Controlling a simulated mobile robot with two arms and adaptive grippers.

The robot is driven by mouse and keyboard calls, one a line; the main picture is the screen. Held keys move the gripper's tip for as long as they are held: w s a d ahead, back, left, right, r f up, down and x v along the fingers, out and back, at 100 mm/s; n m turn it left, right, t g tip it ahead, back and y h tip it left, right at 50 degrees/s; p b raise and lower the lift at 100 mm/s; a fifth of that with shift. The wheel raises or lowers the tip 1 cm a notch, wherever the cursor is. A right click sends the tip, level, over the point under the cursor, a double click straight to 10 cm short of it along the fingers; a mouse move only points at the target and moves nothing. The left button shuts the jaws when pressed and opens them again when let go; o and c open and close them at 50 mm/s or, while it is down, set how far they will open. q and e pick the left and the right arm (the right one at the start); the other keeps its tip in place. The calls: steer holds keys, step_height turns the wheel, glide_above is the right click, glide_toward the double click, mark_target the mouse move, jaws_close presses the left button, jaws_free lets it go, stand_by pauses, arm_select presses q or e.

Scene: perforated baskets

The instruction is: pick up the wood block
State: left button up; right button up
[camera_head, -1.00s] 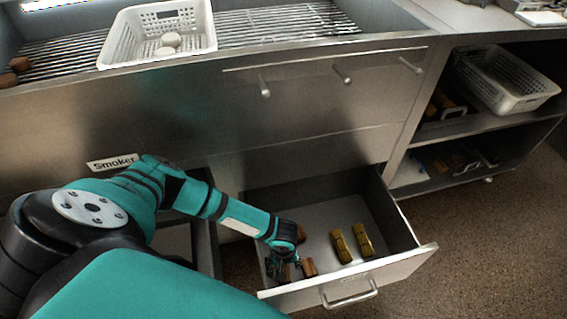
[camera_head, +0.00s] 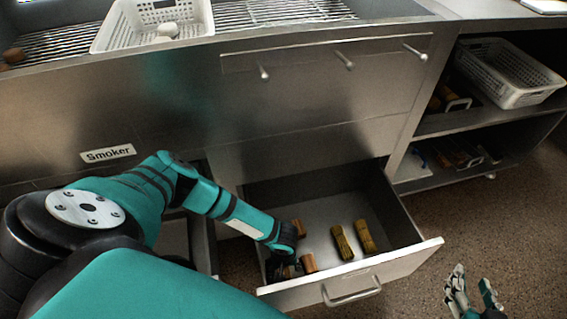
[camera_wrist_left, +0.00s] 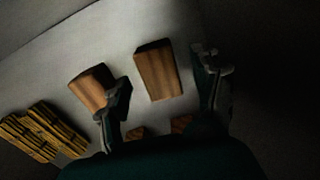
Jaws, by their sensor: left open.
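Several brown wood blocks lie in the left part of the open drawer (camera_head: 408,247). In the head view one wood block (camera_head: 308,262) is beside my left gripper (camera_head: 280,268), and another (camera_head: 300,228) is behind it. In the left wrist view my left gripper (camera_wrist_left: 163,78) is open, with a wood block (camera_wrist_left: 158,70) between and beyond its fingers. A second block (camera_wrist_left: 90,86) is partly hidden by the left finger. Two more (camera_wrist_left: 136,132) (camera_wrist_left: 181,123) are mostly hidden near the gripper's base. My right gripper (camera_head: 474,284) is open and empty, outside the drawer at lower right.
A white perforated basket (camera_head: 505,75) sits on the right shelf.

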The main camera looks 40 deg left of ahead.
arm_select(q)
steer(key=shift+f+b, duration=0.3)
steer(key=shift+f, duration=0.6)
arm_select(e)
steer(key=r+t, duration=0.1)
steer(key=w+r, duration=0.1)
steer(key=a+r+t, duration=0.1)
steer(key=r, duration=0.1)
steer(key=shift+w+t+y, duration=0.3)
steer(key=shift+w+y, duration=0.1)
arm_select(q)
steer(key=shift+c, duration=0.2)
steer(key=c, duration=1.2)
steer(key=shift+r, duration=0.1)
